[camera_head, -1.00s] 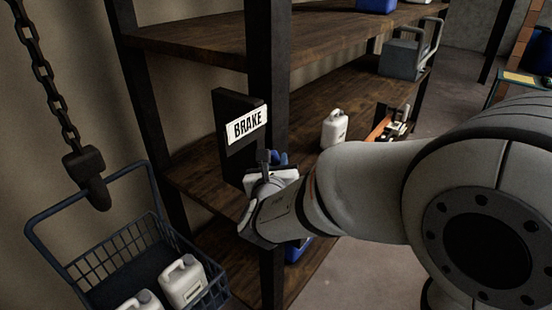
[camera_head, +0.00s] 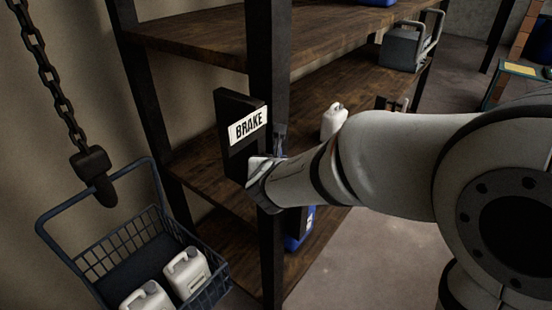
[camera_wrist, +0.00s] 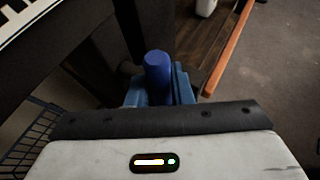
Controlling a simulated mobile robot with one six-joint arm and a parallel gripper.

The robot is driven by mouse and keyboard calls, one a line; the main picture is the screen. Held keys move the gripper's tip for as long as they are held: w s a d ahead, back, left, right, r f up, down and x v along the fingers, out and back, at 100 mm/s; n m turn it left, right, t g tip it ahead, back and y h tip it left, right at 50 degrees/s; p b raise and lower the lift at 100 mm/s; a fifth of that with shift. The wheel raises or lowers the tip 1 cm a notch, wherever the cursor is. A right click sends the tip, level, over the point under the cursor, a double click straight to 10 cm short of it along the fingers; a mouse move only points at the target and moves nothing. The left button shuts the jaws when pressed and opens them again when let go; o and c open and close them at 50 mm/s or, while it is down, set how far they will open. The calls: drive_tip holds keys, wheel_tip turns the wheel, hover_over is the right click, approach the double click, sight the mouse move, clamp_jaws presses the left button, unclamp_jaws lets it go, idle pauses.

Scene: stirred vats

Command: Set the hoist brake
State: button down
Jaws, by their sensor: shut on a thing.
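The hoist brake is a dark upright box with a white BRAKE label (camera_head: 249,125), fixed at the shelf post in the head view. In the wrist view, a blue cylindrical grip (camera_wrist: 157,66) stands between the blue fingers of my gripper (camera_wrist: 159,88), which is shut on it. A dark bar runs from beside the grip towards the left. In the head view my gripper (camera_head: 280,138) is just right of the brake box, mostly hidden behind my wrist. The grip cannot be made out there.
A hoist chain with a dark hook (camera_head: 94,174) hangs at left, over a blue wire basket (camera_head: 62,240) holding white jugs (camera_head: 187,272). A wooden shelf (camera_head: 205,48) with a black post stands around the brake. A white jug (camera_head: 333,121) sits on the middle shelf, right of my gripper.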

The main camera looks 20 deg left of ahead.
drive_tip(key=shift+r, duration=0.1)
drive_tip(key=c, duration=1.3)
unclamp_jaws()
drive_tip(key=shift+s, duration=0.1)
drive_tip(key=v, duration=0.7)
drive_tip(key=shift+s, duration=0.25)
drive_tip(key=shift+r, duration=0.15)
